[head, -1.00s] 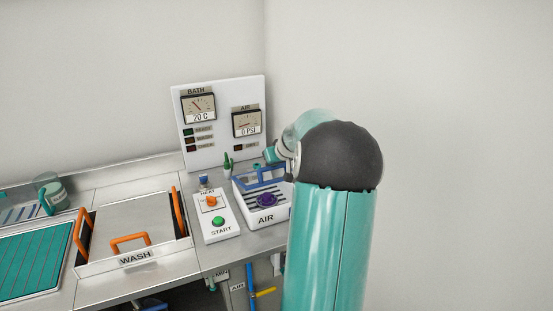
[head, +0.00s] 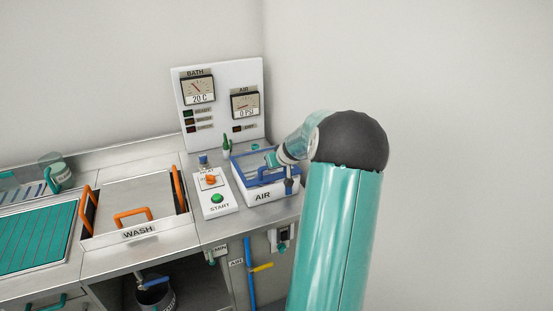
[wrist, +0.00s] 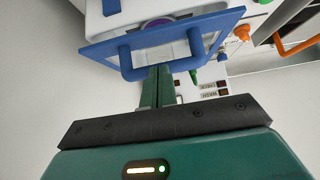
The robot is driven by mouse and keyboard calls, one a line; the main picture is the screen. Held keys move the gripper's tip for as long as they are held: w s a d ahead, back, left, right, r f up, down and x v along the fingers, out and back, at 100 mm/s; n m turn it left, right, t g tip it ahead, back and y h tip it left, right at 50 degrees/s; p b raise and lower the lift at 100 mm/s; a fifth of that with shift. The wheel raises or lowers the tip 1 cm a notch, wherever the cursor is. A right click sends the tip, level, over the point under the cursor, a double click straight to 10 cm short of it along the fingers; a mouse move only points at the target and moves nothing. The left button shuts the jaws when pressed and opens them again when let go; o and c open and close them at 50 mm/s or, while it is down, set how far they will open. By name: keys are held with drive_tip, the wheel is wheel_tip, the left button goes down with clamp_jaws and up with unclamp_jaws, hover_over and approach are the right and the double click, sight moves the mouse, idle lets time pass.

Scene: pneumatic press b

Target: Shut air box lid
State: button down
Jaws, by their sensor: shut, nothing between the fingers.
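The white air box (head: 263,197), marked AIR, stands on the steel counter. Its blue-framed lid (head: 240,172) lies low over the box top in the head view; I cannot tell whether it is fully seated. In the wrist view the blue lid (wrist: 100,50) has a clear window and a U-shaped blue handle (wrist: 127,65). The purple disc (wrist: 158,23) of the box shows beyond it. My gripper (wrist: 158,70) is shut and empty, its fingertips at the handle; whether they touch is unclear.
The START box (head: 215,195) with orange knob and green button stands just left of the air box. A gauge panel (head: 222,105) rises behind. The WASH basin lid (head: 130,200) with orange handles is farther left. A blank wall is at right.

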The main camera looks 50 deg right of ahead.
drive_tip(key=shift+s+a+f, duration=0.1)
drive_tip(key=shift+s+f, duration=0.1)
drive_tip(key=shift+f, duration=0.6)
drive_tip(key=s+a+r, duration=0.4)
drive_tip(key=s+a, duration=0.1)
drive_tip(key=s, duration=0.4)
drive_tip(key=shift+s+r, duration=0.15)
drive_tip(key=shift+s, duration=0.1)
drive_tip(key=shift+a, duration=0.15)
